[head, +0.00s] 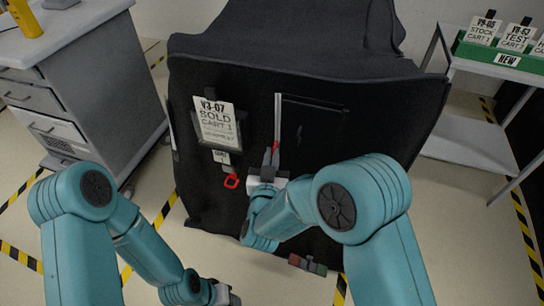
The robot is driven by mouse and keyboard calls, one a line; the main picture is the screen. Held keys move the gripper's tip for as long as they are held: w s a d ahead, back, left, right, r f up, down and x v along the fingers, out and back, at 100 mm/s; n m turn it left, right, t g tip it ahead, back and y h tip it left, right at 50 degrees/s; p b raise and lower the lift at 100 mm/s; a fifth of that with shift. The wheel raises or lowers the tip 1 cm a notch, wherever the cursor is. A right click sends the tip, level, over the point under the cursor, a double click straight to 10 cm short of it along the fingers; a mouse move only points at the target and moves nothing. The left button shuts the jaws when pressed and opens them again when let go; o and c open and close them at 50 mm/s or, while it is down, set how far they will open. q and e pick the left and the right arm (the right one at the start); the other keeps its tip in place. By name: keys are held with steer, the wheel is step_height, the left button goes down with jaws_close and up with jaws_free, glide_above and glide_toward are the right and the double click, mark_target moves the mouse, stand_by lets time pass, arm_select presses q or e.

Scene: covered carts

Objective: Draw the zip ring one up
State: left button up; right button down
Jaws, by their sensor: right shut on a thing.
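A black covered cart (200,80) stands in front of me. A pale zip strip (278,108) runs upright on its front, beside a dark rectangular panel (312,125). My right gripper (271,155) is at the lower end of this strip, shut on a red zip ring (276,146), mostly hidden by the fingers. A second red ring (231,181) hangs to the left, below a small white tag (221,157). My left gripper (230,299) is low at the bottom edge, partly cut off; its fingers are unclear.
A grey drawer cabinet (85,75) stands left. A shelf cart (465,140) with a green box (500,57) of cards stands right. A small red and green item (307,264) is at the cover's lower edge.

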steer(key=shift+r, duration=0.1)
steer(key=p, duration=0.6)
glide_toward(275, 99)
steer(key=w, duration=0.4)
steer(key=shift+w+d+r, duration=0.1)
steer(key=shift+d+r, duration=0.15)
steer(key=shift+d, duration=0.05)
steer(key=shift+f, duration=0.1)
steer(key=c, duration=1.2)
jaws_free()
steer(key=shift+w+f, duration=0.15)
